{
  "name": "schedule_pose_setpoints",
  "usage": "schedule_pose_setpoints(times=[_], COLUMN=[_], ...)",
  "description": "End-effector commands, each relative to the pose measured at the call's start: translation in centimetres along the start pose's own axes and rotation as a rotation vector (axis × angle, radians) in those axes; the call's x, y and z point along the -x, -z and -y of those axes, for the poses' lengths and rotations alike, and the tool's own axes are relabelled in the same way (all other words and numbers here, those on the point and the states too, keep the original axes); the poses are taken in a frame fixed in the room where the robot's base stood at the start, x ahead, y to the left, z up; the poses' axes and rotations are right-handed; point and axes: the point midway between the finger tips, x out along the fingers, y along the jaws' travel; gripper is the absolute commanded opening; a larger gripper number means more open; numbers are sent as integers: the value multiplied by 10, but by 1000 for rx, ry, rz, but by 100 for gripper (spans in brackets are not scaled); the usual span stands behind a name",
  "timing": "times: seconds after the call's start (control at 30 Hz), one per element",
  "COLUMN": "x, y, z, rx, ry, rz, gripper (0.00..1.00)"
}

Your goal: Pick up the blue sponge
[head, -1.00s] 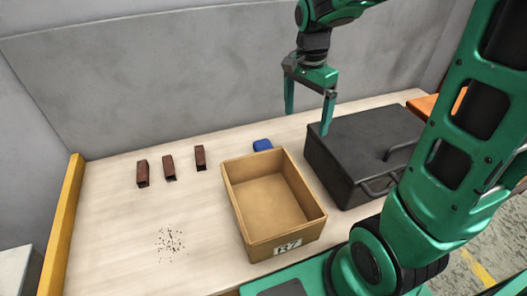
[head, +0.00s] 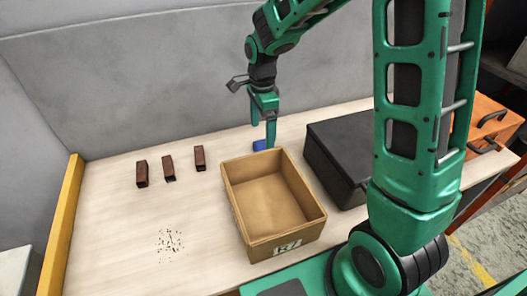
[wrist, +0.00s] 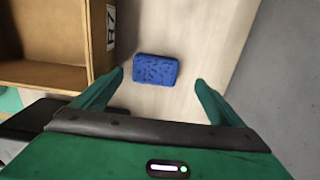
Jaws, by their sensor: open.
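The blue sponge (head: 259,145) lies on the table just behind the cardboard box, partly hidden by my gripper in the head view. In the wrist view the whole sponge (wrist: 156,69) shows as a dark-speckled blue block on the pale tabletop. My gripper (head: 270,140) points down above the sponge, at the back of the box. In the wrist view its two green fingers (wrist: 160,80) are spread apart, with the sponge showing between and slightly beyond their tips. Nothing is held.
The open, empty cardboard box (head: 240,215) stands close in front of the sponge. A black case (head: 330,160) is to the right, and an orange case (head: 490,125) beyond it. Several brown brackets (head: 168,168) stand at left. Dark specks (head: 169,243) lie on the table (head: 110,225). A grey wall rises behind.

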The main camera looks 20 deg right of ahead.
Motion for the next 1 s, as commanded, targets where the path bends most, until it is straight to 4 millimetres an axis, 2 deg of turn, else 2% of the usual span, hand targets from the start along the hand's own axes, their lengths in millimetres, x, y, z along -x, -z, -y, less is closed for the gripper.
schedule_pose_setpoints(times=[0.27, 0.4, 0.7, 0.77, 0.9, 0.97, 1.0], x=[-33, -48, -52, -52, -52, -52, -51], y=[6, 5, 5, 5, 5, 5, 5], z=[-10, -8, -8, -8, -8, -8, -8], rx=[0, 1, 1, 1, 1, 1, 1], ry=[-4, -2, 0, 0, 0, 0, 0], rz=[-1, 0, 0, 0, 0, 0, 0], gripper=[92, 92, 92, 80, 48, 48, 45])
